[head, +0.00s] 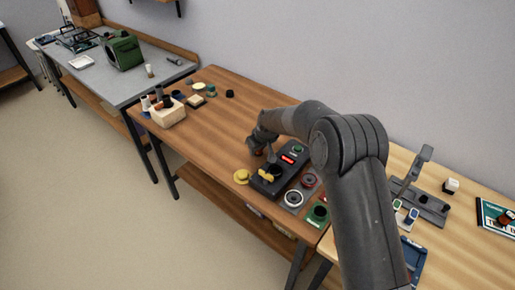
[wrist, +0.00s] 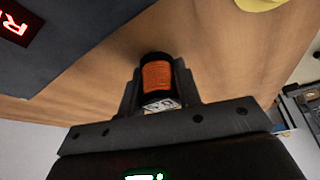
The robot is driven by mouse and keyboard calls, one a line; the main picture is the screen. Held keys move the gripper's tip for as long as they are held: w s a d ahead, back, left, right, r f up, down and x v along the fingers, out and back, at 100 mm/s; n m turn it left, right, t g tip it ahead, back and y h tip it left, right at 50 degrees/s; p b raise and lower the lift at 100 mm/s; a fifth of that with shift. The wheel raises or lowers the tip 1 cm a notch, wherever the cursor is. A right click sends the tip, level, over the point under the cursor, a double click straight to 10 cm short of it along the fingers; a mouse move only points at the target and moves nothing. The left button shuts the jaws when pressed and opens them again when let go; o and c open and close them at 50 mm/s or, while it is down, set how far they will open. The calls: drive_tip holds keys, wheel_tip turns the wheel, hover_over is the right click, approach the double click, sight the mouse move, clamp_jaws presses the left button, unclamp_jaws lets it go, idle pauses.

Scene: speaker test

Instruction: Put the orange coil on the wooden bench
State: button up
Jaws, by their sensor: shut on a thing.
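The orange coil (wrist: 156,76) has orange winding between dark ends and a pale marked face toward the camera. My gripper (wrist: 158,88) is shut on it, with one dark finger on each side. In the head view my gripper (head: 259,148) is over the brown wooden bench (head: 218,134), behind the black device; only a small reddish bit of the coil shows there. The wooden surface lies beyond the coil in the wrist view. I cannot tell whether the coil touches it.
A black device (head: 267,186) with a red display stands close to my gripper. Bare wood lies left of my gripper. A grey bench (head: 100,82) and a lighter wooden bench (head: 455,250) flank it.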

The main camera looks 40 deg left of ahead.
drive_tip(key=o, duration=1)
drive_tip(key=v, duration=1.2)
drive_tip(key=shift+r, duration=0.15)
